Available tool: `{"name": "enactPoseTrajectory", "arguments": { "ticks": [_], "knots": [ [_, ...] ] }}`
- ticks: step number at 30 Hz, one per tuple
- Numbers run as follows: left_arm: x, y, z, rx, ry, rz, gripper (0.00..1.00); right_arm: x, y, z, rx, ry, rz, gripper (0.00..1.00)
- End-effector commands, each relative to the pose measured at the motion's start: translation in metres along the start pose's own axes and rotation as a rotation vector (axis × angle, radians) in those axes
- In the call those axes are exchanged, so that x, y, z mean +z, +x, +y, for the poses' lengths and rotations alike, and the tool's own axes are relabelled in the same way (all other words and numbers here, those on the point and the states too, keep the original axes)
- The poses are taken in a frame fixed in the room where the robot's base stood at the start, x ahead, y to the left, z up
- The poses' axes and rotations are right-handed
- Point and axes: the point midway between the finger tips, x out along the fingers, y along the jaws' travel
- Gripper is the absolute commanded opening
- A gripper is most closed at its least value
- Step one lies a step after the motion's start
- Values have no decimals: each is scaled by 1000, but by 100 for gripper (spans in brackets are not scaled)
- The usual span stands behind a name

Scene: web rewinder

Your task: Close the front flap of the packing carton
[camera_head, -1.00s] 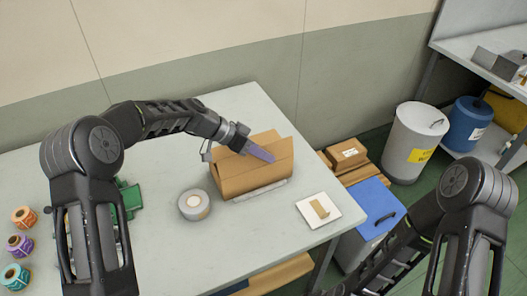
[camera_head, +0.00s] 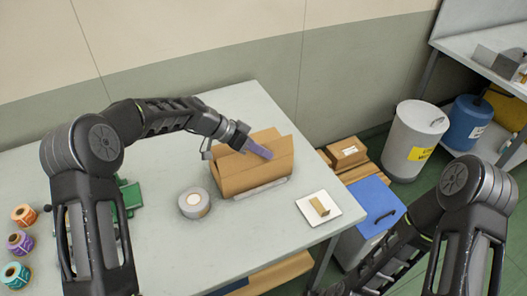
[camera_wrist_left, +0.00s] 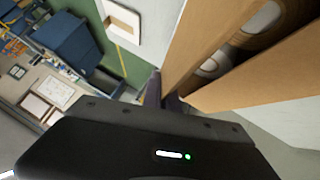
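The brown packing carton (camera_head: 252,180) stands on the grey table, with its top partly open. A brown flap panel slants along its top. My left gripper (camera_head: 258,150), with purple fingers, reaches over the carton's top from the left and looks shut, with nothing seen between the fingers. In the left wrist view its fingertips (camera_wrist_left: 162,96) are beside the edge of a carton panel (camera_wrist_left: 275,75); I cannot tell whether they touch it. Pale round items (camera_wrist_left: 215,62) show in the gap between the carton's panels. My right gripper is out of view; only its arm shows.
A grey tape roll (camera_head: 194,202) sits left of the carton. A white tray (camera_head: 318,209) with a small tan block is to the right. Label rolls (camera_head: 20,243) and a green device (camera_head: 130,196) are at the left. A blue-lidded bin (camera_head: 375,203) stands beyond the table's right edge.

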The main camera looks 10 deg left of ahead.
Motion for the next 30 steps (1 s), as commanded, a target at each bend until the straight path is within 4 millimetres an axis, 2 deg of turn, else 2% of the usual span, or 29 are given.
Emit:
{"name": "enactPoseTrajectory", "arguments": {
  "ticks": [25, 30],
  "knots": [
    [0, 0, 0, -1, 0, 0, 0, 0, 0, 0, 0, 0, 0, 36],
    [2, 2, -3, 23, -24, 2, 0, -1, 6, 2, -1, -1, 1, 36]
  ]
}}
